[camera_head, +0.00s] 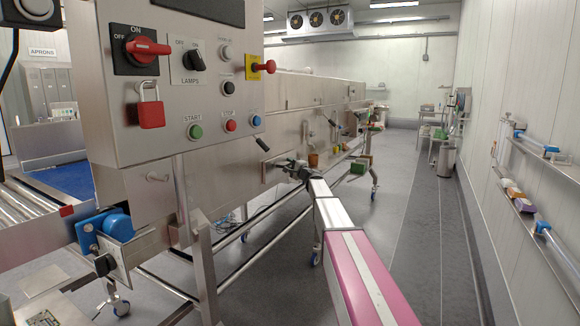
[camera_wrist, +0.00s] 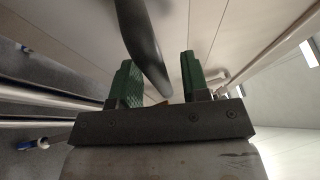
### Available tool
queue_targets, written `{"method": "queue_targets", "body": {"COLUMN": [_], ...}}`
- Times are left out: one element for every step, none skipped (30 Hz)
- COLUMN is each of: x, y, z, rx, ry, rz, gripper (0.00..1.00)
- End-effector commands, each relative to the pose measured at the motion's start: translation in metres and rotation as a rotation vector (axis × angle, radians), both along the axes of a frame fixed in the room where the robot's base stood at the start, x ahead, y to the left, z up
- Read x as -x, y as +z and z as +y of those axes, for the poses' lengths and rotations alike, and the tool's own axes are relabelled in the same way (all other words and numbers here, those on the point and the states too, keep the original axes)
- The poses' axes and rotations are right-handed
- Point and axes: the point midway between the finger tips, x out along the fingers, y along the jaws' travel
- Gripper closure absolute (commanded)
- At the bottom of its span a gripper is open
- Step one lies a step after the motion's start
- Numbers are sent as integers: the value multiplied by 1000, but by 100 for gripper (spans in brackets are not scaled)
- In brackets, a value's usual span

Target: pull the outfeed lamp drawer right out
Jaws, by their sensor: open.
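The steel tunnel side (camera_head: 225,160) runs away from the control panel in the head view. A steel drawer-like front (camera_head: 269,172) sits low on that side, partly hidden by my gripper. I cannot tell from its face which drawer it is. My gripper (camera_head: 287,166) is at the end of my outstretched arm, close to this front. In the wrist view my gripper (camera_wrist: 158,85) is open, with its green ridged fingers apart. A dark curved handle (camera_wrist: 142,45) reaches down into the gap between them. The fingers are not closed on it.
A control panel (camera_head: 190,85) with switches and a red padlock stands at near left. A black lever handle (camera_head: 262,145) projects from the tunnel side above my gripper. An orange cup (camera_head: 313,160) is farther along. The aisle floor (camera_head: 430,220) at right is clear; wall shelves (camera_head: 530,160) line it.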

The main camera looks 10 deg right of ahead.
Motion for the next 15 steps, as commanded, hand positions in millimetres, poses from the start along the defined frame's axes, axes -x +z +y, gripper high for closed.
{"method": "queue_targets", "body": {"x": [-2,-2,-2,-2,-2,-2,-1,-2,-2,-1,-1,-1,-1,-1,-1], "y": [0,0,1,1,1,1,1,1,1,1,1,1,1,1,1], "z": [1,1,1,1,1,1,1,1,1,1,1,1,1,1,1], "rx": [0,0,0,0,0,0,0,0,0,0,0,0,0,0,0], "ry": [0,0,0,0,0,0,0,0,0,0,0,0,0,0,0], "rz": [0,0,0,0,0,0,0,0,0,0,0,0,0,0,0], "gripper": [58,58,58,58,58,58,58,58,71,81,90,100,100,100,100]}}
